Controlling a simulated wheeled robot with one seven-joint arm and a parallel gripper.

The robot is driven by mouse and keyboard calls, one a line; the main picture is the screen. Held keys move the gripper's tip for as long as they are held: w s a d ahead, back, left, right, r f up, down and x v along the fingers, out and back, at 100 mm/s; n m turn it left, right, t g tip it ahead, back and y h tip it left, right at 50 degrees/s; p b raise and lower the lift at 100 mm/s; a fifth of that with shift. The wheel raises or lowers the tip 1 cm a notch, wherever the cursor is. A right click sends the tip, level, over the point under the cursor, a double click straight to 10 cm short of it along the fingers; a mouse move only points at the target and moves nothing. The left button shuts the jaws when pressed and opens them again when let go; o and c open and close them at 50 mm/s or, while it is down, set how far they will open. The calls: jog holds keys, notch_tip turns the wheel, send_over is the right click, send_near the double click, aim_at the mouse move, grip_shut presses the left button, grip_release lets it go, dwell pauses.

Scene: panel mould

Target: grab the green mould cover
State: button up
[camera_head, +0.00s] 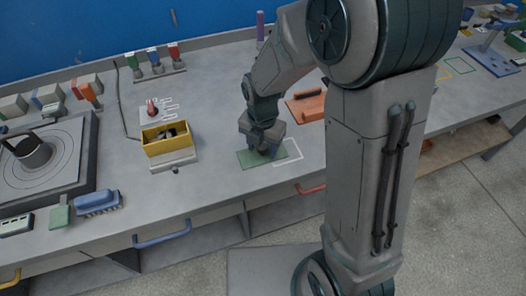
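A flat green plate, which looks like the green mould cover (248,160), lies on or just above the grey bench near its front edge. It overlaps the left side of a white outlined rectangle (297,161). My gripper (265,152) points down over the middle of the plate, and its fingertips are at or very near the plate. The gripper body hides part of the plate. The view is too small to show whether the fingers are open or closed on it.
A yellow box (166,146) stands to the left of my gripper. A blue brush (97,202) and a small green piece (60,216) are at the far left. Bare bench (215,185) lies left of the plate.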

jog(key=c, duration=0.9)
jog(key=shift+r, duration=0.1)
